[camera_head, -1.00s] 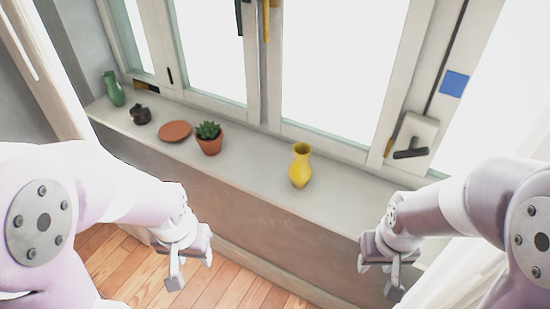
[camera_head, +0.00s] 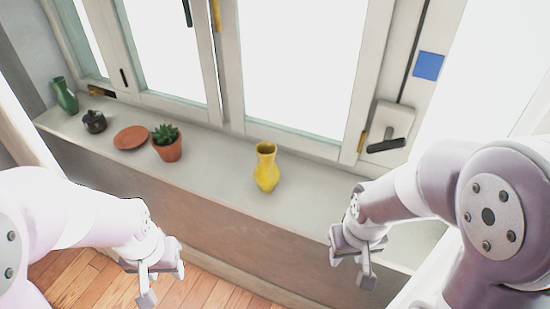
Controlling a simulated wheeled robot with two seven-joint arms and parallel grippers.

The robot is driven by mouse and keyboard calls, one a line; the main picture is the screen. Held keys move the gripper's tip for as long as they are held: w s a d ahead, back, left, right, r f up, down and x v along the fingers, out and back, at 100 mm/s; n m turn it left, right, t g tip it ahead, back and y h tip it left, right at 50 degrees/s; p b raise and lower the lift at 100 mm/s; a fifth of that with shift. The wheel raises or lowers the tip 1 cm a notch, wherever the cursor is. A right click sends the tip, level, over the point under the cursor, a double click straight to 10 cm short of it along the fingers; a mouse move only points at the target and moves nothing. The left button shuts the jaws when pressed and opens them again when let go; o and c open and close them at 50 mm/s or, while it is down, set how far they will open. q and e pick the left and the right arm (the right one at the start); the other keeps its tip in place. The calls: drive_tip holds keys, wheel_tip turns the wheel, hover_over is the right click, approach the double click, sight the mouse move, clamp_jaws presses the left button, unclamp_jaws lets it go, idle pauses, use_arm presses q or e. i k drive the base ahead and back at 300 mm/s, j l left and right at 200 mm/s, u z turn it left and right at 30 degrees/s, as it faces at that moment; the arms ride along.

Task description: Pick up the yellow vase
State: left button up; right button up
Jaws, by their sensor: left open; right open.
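The yellow vase (camera_head: 266,168) stands upright on the pale windowsill (camera_head: 215,176), right of the potted plant. It has a rounded body, a narrower neck and an open top. My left gripper (camera_head: 162,284) is open and empty, in front of the sill and lower left of the vase. My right gripper (camera_head: 352,267) is open and empty, in front of the sill and lower right of the vase. Neither gripper touches the vase, and nothing hides it.
On the sill's left stand a green vase (camera_head: 65,96), a dark small teapot-like pot (camera_head: 95,121), a terracotta saucer (camera_head: 131,138) and a potted succulent (camera_head: 167,144). The window (camera_head: 300,65) rises behind. The sill right of the yellow vase is clear.

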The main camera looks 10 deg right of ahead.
sight(266, 174)
drive_tip(key=i+l, duration=0.25)
drive_tip(key=j, duration=0.8)
drive_tip(key=i+j+z, duration=0.15)
drive_tip(key=z, duration=0.3)
drive_tip(key=i+j+z, duration=0.1)
drive_tip(key=j+z, duration=0.6)
drive_tip(key=z, duration=0.25)
drive_tip(key=j+z, duration=0.45)
drive_tip(key=i+l, duration=0.05)
